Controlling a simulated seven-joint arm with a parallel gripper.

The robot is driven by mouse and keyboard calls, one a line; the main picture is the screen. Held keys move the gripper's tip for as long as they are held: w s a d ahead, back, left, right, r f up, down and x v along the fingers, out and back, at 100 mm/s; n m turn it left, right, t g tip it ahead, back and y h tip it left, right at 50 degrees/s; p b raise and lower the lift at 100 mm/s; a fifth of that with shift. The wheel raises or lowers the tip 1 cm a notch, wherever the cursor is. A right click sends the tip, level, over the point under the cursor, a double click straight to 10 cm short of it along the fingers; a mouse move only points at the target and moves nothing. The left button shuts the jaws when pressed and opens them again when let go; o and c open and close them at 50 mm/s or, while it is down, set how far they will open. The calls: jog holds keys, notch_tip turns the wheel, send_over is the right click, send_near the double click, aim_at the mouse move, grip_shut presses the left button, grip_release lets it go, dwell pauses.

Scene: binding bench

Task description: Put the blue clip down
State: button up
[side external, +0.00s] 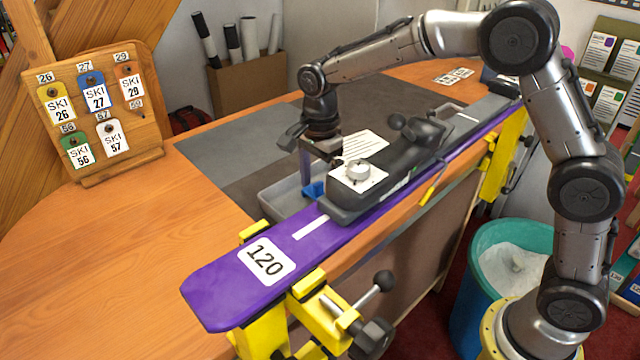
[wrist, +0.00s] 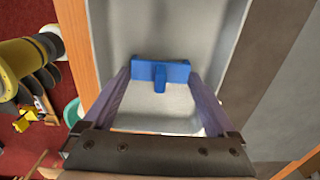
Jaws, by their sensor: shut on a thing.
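My gripper (side external: 314,180) points down over a grey tray (side external: 265,205) on the bench, beside the purple ski. It is shut on the blue clip (side external: 314,190), which shows low between the fingers at the tray. In the wrist view, the blue clip (wrist: 160,72) spans the tips of my gripper (wrist: 160,80), with its bar crosswise and a short stem towards me. The pale tray floor (wrist: 160,30) is behind it. I cannot tell whether the clip touches the tray floor.
The purple ski (side external: 220,285), marked 120, lies in yellow vises (side external: 325,310) along the bench edge. A dark ski binding (side external: 400,165) stands close right of my gripper. A tag board (side external: 95,115) stands at left. The orange bench top (side external: 110,250) at left is clear.

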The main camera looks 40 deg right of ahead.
aim_at(320, 182)
jog(key=shift+f, duration=0.15)
jog(key=o, duration=1)
notch_tip(320, 182, up, 12)
jog(key=shift+r, duration=0.2)
